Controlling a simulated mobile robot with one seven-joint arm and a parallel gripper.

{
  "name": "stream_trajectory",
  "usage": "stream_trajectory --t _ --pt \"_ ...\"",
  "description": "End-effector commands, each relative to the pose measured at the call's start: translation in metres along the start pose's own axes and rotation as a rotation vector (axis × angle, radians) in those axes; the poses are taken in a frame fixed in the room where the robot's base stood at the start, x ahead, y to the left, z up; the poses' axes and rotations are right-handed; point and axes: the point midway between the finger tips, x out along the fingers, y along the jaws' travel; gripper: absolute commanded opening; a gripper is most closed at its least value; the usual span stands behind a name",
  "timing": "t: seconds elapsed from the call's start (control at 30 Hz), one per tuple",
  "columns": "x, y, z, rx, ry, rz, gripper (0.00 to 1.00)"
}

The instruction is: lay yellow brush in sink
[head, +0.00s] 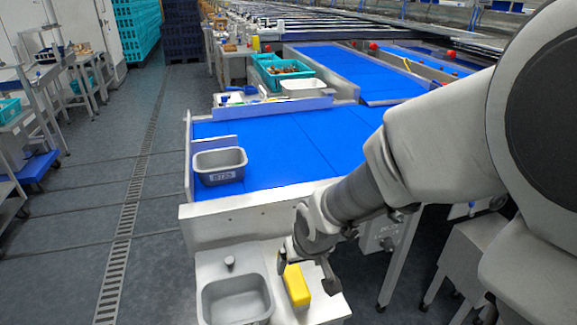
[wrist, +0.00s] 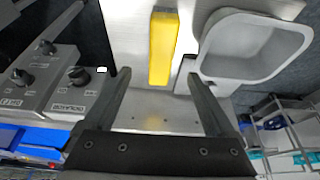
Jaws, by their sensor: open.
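The yellow brush (head: 296,286) lies on the steel counter (head: 215,262), just right of the sink. In the wrist view its yellow block (wrist: 163,48) is ahead of the fingertips, with a short grey part beside it. The grey sink basin (head: 238,301) looks empty; its rim also shows in the wrist view (wrist: 262,78). My gripper (head: 308,275) hangs over the counter by the brush. In the wrist view my gripper (wrist: 157,76) has its fingers spread with nothing between them, and the brush is in line with the gap.
A grey labelled tub (head: 219,167) sits on the blue conveyor (head: 290,145) behind the counter. A control box with knobs (wrist: 45,85) is at the left of the wrist view. Open floor (head: 75,230) lies to the left.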

Motion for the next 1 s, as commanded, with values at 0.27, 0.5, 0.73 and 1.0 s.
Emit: stream_trajectory --t 0.27,0.5,0.73,1.0 --pt "0.056 -0.001 0.001 -0.002 -0.001 -0.001 0.9" --pt "0.068 0.0 0.0 0.0 -0.001 0.0 0.9" --pt "0.099 -0.002 -0.001 -0.002 -0.001 0.0 0.9" --pt "0.116 -0.002 -0.003 0.0 0.0 0.0 0.9"
